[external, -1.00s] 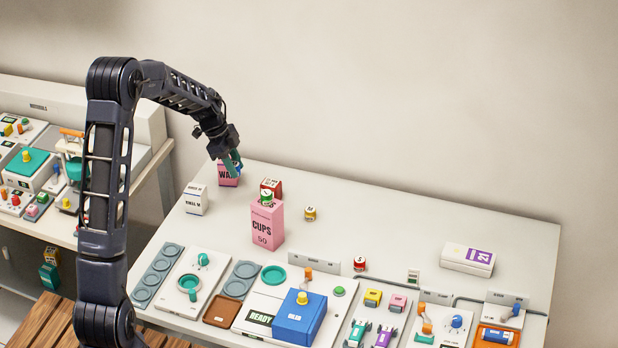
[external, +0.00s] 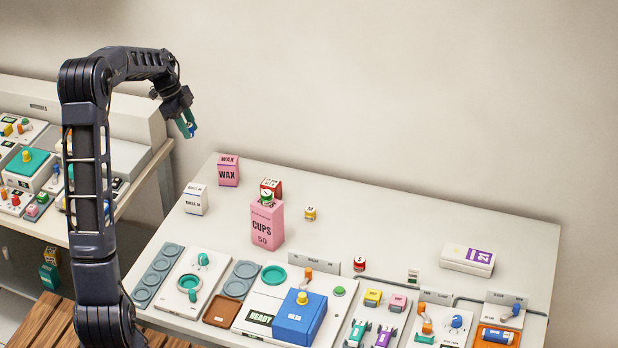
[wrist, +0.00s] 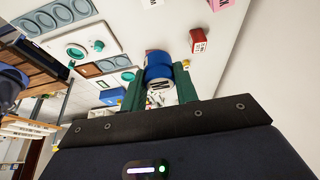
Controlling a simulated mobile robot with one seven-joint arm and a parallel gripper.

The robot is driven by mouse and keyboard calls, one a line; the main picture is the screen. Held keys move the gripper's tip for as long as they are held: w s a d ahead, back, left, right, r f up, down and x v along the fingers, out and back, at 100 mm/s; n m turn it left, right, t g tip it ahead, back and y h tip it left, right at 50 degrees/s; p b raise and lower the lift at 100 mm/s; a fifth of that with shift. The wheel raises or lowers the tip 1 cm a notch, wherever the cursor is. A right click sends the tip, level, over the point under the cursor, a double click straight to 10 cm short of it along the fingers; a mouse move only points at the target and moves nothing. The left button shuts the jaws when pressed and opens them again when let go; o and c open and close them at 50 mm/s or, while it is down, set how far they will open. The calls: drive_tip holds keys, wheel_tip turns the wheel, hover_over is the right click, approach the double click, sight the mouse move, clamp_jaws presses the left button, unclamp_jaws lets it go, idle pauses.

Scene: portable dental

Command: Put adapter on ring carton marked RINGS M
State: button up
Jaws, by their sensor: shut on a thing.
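My gripper (external: 187,126) is shut on a blue adapter (wrist: 157,60) with a white band that shows an M in the wrist view. The adapter sits between the two green fingers (wrist: 160,80). It is a small blue patch (external: 192,130) in the external view, held in the air clear of the table. A white carton (external: 195,200) stands upright near the table's left edge, below and slightly right of my gripper in the picture. Its small print looks like RINGS M. Its top looks bare.
A pink WAX carton (external: 228,171) stands at the back left. A tall pink CUPS carton (external: 266,225) carries a small green-topped jar (external: 266,198), with a red box (external: 271,185) behind it. Trays and devices fill the table front. The back middle is mostly clear.

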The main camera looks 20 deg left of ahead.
sight(199, 189)
wheel_tip(199, 189, down, 19)
drive_tip(key=shift+f, duration=0.1)
idle(0.5)
drive_tip(key=o, duration=1)
drive_tip(key=shift+f, duration=0.1)
drive_tip(key=shift+c, duration=0.2)
drive_tip(key=v, duration=1.2)
drive_tip(key=s+d+r+n+y, duration=0.1)
drive_tip(key=s+d+r+n, duration=0.15)
drive_tip(key=s+r, duration=0.2)
drive_tip(key=s+d+r+n+y, duration=0.1)
drive_tip(key=s+d+r, duration=0.25)
drive_tip(key=r, duration=0.25)
drive_tip(key=s+d+r+n+t+y, duration=0.1)
drive_tip(key=s+d+r+n, duration=0.25)
drive_tip(key=s, duration=0.35)
drive_tip(key=s+d+r+n+t, duration=0.1)
drive_tip(key=s+d+r+n, duration=0.1)
drive_tip(key=s+r, duration=0.35)
drive_tip(key=s+d+n+t+y, duration=0.1)
drive_tip(key=s+n, duration=0.8)
drive_tip(key=s, duration=1.6)
drive_tip(key=shift+d+t, duration=0.8)
drive_tip(key=shift+d, duration=0.25)
